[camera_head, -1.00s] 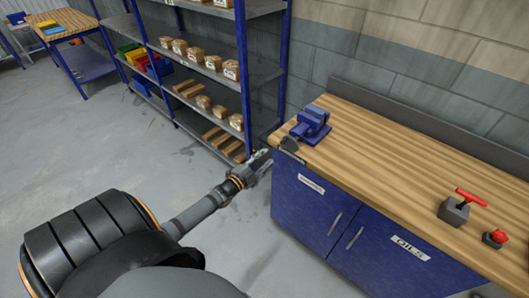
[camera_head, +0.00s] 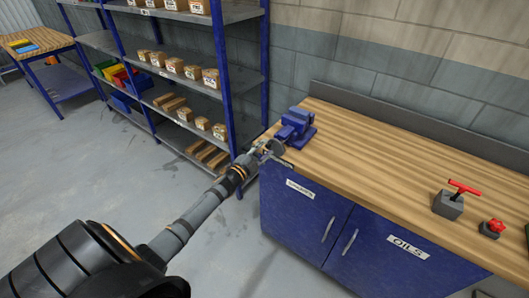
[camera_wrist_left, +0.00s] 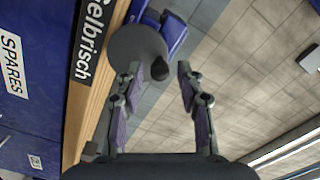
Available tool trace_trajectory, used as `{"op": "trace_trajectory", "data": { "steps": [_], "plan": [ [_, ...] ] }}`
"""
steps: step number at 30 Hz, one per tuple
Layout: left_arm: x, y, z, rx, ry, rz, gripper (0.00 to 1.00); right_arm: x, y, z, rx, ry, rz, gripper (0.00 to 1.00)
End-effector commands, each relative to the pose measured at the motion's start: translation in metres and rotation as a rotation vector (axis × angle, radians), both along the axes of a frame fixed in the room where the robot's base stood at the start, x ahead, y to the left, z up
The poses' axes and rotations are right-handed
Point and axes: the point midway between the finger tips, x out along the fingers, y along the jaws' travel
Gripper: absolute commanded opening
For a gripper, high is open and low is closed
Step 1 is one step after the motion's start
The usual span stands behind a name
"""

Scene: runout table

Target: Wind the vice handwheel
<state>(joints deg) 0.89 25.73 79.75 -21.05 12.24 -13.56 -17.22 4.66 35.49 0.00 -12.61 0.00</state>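The blue vice (camera_head: 297,125) stands at the left end of the wooden bench top. Its grey round handwheel (camera_wrist_left: 138,52) faces the left wrist camera and has a dark knob (camera_wrist_left: 160,69) at its lower right. My left gripper (camera_head: 268,150) is at the bench's left front corner, in front of the vice. In the left wrist view its two fingers (camera_wrist_left: 160,80) are spread apart, with the knob showing between the fingertips. I cannot tell whether either finger touches it. The gripper partly covers the handwheel in the head view. My right gripper is not in view.
The workbench (camera_head: 400,150) has blue cupboard doors below. A grey block with a red T-handle (camera_head: 450,203) and a small red-knobbed part (camera_head: 492,229) stand at the right. A blue shelf rack (camera_head: 225,90) with boxes stands left of the bench. The bench middle is clear.

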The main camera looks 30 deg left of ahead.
Motion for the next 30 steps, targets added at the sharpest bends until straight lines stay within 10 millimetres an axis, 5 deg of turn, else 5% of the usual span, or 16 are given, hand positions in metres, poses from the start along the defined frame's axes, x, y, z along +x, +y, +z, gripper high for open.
{"op": "trace_trajectory", "data": {
  "steps": [7,12,18,24,30],
  "plan": [
    [0.003,0.000,-0.003,0.031,-0.002,0.000,0.38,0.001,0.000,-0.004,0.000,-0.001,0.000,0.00],
    [0.003,-0.001,-0.008,0.443,-0.036,-0.001,0.38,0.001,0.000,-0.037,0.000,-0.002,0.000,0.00],
    [0.003,0.000,-0.002,0.633,-0.048,0.000,0.38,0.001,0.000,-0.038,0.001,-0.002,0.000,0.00],
    [0.003,0.000,-0.003,1.066,-0.082,0.000,0.38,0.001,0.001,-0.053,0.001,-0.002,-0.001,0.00],
    [0.003,-0.001,0.001,1.104,-0.085,0.000,0.38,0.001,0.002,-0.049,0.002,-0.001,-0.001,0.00]
  ]
}}
